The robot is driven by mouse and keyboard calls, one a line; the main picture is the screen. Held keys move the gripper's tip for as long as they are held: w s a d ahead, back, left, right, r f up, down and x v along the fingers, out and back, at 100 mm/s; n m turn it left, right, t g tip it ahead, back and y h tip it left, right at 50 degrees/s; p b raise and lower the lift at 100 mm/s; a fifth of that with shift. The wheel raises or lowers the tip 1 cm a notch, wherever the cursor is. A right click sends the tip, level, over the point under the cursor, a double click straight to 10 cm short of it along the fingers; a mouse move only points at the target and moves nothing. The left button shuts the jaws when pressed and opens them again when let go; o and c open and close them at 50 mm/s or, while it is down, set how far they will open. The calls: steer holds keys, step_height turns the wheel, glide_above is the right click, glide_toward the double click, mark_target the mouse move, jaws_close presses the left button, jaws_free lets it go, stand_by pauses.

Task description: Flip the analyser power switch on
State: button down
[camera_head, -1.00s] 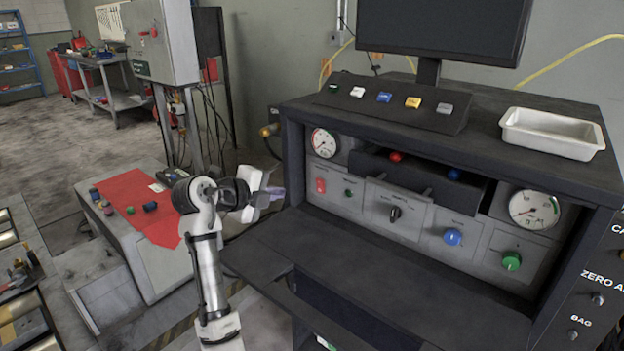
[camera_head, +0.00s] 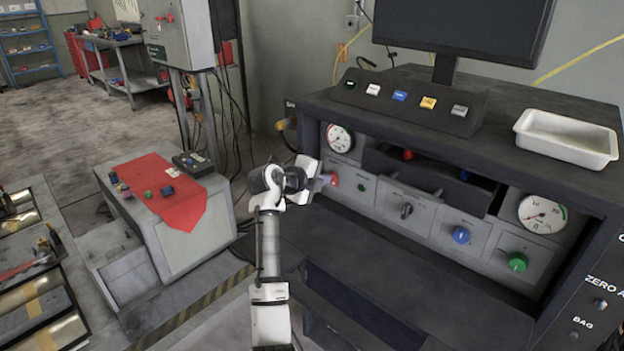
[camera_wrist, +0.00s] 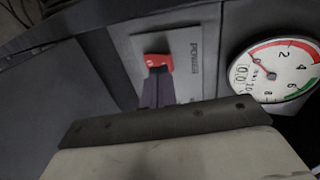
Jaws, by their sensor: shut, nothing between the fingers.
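The red power switch (camera_head: 334,179) sits on a grey plate at the left end of the analyser's front panel, below the left gauge. In the wrist view the red switch (camera_wrist: 159,62) shows beside the word POWER. My gripper (camera_head: 324,181) is at the switch with its fingers shut and nothing between them. In the wrist view the purplish fingertips of my gripper (camera_wrist: 157,88) overlap the lower edge of the switch. I cannot tell whether they touch it, and the switch's on or off position is not clear.
The left gauge (camera_wrist: 275,70) is close beside the switch. A small green button (camera_head: 361,187), a black knob (camera_head: 406,210), a blue knob (camera_head: 461,235) and a green knob (camera_head: 517,262) lie to the right. A dark shelf (camera_head: 375,260) juts out below the panel.

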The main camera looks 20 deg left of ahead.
steer(key=shift+w+d, duration=0.15)
steer(key=shift+w, duration=0.25)
steer(key=shift+w+d+r+g, duration=0.15)
steer(key=shift+w+r+g, duration=0.1)
steer(key=shift+w+g, duration=0.15)
steer(key=shift+s+f, duration=0.1)
steer(key=shift+r, duration=0.85)
steer(key=shift+s, duration=0.1)
